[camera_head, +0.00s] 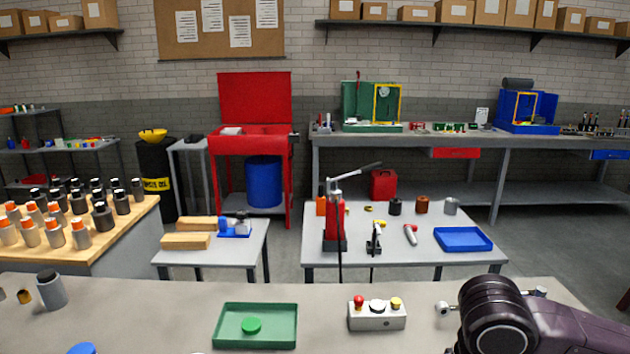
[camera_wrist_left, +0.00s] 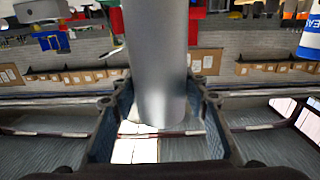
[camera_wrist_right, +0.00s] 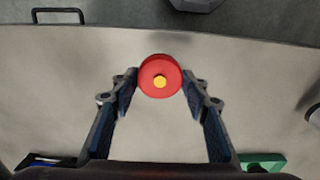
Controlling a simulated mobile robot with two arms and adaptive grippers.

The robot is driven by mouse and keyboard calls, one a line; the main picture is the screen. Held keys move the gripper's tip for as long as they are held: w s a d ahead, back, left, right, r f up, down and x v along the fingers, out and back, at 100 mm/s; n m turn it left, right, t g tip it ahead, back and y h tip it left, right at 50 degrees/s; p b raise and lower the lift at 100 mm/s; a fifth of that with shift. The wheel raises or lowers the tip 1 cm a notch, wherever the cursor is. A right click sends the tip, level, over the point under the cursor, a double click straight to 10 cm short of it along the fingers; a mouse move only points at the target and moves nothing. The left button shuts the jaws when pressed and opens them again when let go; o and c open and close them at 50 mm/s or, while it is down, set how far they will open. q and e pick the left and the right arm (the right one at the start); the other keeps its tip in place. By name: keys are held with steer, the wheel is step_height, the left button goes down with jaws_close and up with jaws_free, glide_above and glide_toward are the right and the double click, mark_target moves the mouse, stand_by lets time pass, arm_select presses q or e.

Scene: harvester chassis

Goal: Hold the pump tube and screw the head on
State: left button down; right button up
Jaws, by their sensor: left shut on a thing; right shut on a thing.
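The pump tube (camera_wrist_left: 158,60) is a smooth grey cylinder in the left wrist view. My left gripper (camera_wrist_left: 160,98) is shut around it, with one finger on each side. A round red piece with a yellow centre (camera_wrist_right: 160,76), which I take for the pump head, shows in the right wrist view. My right gripper (camera_wrist_right: 159,84) is shut on it at the fingertips. Neither gripper, nor the tube or red piece, shows in the head view. The frames do not show how the red piece and the tube stand to each other.
The near workbench (camera_head: 150,300) carries a green tray (camera_head: 255,327) with a green disc in it, a button box (camera_head: 377,314) and a grey cylinder (camera_head: 51,290) at left. A table (camera_head: 460,262) with a red jack-like tool (camera_head: 336,225) stands beyond.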

arm_select(q)
steer(key=shift+s+a, duration=0.1)
stand_by(0.6)
steer(key=s+d+f+m+g+h, duration=0.2)
steer(key=d+m+g+h, duration=0.2)
steer(key=d+m+h, duration=0.4)
steer(key=shift+d+h, duration=1.8)
steer(key=shift+d, duration=1.25)
arm_select(e)
steer(key=w+a+r, duration=0.3)
steer(key=a+r, duration=0.5)
steer(key=a, duration=0.4)
steer(key=w+a+r+n, duration=0.1)
steer(key=w+a+r, duration=0.2)
steer(key=a+r, duration=0.5)
steer(key=a, duration=0.4)
